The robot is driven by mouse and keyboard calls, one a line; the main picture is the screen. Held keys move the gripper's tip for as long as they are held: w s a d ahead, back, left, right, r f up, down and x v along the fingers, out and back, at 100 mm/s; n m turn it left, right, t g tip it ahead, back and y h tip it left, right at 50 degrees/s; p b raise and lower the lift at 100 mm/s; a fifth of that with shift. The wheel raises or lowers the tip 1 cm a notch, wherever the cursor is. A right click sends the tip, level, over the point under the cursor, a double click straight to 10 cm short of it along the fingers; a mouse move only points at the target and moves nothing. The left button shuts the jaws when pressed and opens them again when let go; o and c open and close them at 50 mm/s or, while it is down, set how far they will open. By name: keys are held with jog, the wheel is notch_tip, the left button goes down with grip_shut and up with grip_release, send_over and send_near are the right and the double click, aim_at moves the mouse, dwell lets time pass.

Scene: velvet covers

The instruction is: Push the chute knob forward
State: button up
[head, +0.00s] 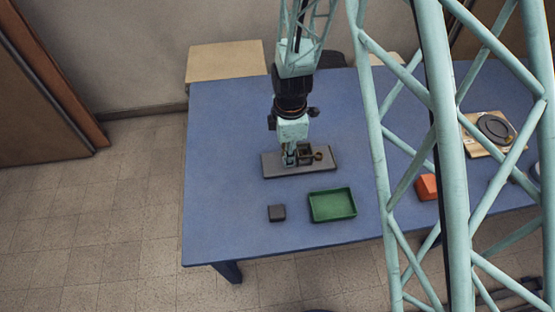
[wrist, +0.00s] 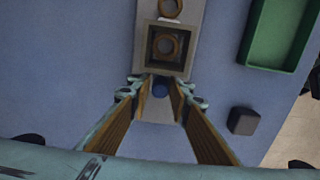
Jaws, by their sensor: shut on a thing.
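The chute is a grey base plate (head: 275,171) on the blue table, with a dark square frame (wrist: 150,50) standing on it. A tan ring (wrist: 175,43) shows inside the frame, and another ring (wrist: 170,8) lies beyond it. The small round blue chute knob (wrist: 160,90) is on the near side of the frame. My gripper (head: 290,157) reaches down over the left part of the plate. In the wrist view its two fingers (wrist: 160,93) stand on either side of the knob and are shut on it. The contact itself is partly hidden.
A green tray (head: 332,204) and a dark cube (head: 277,212) stand on the table in front of the plate. An orange block (head: 427,187) and a wooden board with a black disc (head: 494,129) are at the right. The table's left part is clear.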

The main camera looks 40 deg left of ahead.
jog(key=shift+w+d, duration=0.15)
dwell(0.3)
jog(key=o, duration=1.4)
jog(key=shift+r, duration=0.1)
jog(key=shift+r+p, duration=1.35)
jog(key=shift+r, duration=2.05)
